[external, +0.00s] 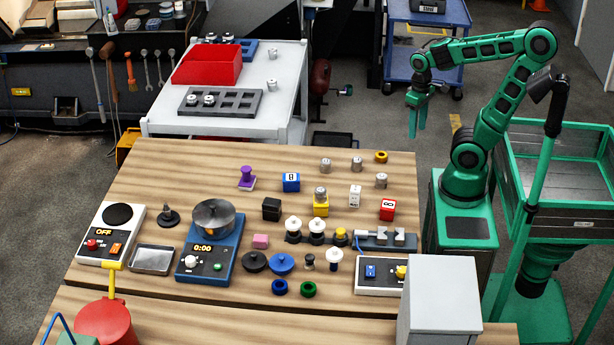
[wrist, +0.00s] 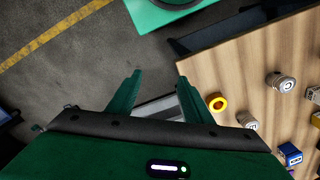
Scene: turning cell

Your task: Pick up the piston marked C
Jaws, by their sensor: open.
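My gripper (external: 417,122) is open and empty, raised beyond the table's far right corner. In the wrist view its two fingers (wrist: 158,82) are spread above the floor. Silver pistons stand at the table's far right: one at the left (external: 325,165), one in the middle (external: 356,164) and one nearer the right edge (external: 381,181). Another piston (external: 320,194) sits on a yellow block. In the wrist view two pistons show right of the fingers, one with a dark mark on top (wrist: 281,82) and one lower (wrist: 247,119). I cannot read their letters with certainty.
A yellow ring (external: 381,156) lies near the pistons. A white domino block (external: 355,196), a red block (external: 387,209) and a blue block (external: 291,182) stand close by. A white side table (external: 160,122) holds a red bin (external: 206,65) and a grey tray (external: 245,107).

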